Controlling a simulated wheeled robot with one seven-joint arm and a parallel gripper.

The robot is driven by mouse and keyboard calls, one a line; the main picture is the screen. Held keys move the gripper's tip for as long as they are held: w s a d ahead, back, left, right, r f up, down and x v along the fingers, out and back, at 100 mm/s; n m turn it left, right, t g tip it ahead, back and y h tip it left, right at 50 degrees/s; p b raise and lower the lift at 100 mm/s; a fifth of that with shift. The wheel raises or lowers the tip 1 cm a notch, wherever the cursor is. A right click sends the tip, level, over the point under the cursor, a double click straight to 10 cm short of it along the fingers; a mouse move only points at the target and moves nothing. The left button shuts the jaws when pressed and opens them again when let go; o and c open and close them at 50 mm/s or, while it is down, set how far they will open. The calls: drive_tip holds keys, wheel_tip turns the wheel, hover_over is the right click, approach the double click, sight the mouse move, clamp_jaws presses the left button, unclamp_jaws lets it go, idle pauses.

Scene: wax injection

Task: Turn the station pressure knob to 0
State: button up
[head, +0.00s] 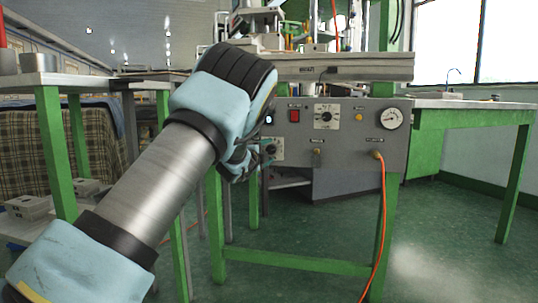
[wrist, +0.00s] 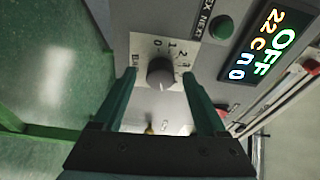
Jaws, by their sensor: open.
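The station pressure knob (wrist: 160,73) is a dark grey round knob on a pale dial plate with numbers and a partly covered "BAR" label. Its pointer setting is too small to read with certainty. In the wrist view, my gripper (wrist: 159,77) is open, with one green finger on each side of the knob. Gaps show between the fingers and the knob, so it is not gripped. In the head view, the dial plate (head: 275,150) shows at the lower left of the grey station panel (head: 345,150), its knob partly hidden by my gripper.
A green button (wrist: 222,27) and a lit display (wrist: 262,48) reading "OFF" sit near the knob. The panel also bears a red switch (head: 294,115), another dial (head: 327,116) and a gauge (head: 391,118). An orange hose (head: 382,215) hangs at the right.

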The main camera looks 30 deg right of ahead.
drive_tip(key=shift+w+d, duration=0.25)
drive_tip(key=shift+d, duration=0.1)
clamp_jaws()
idle(0.5)
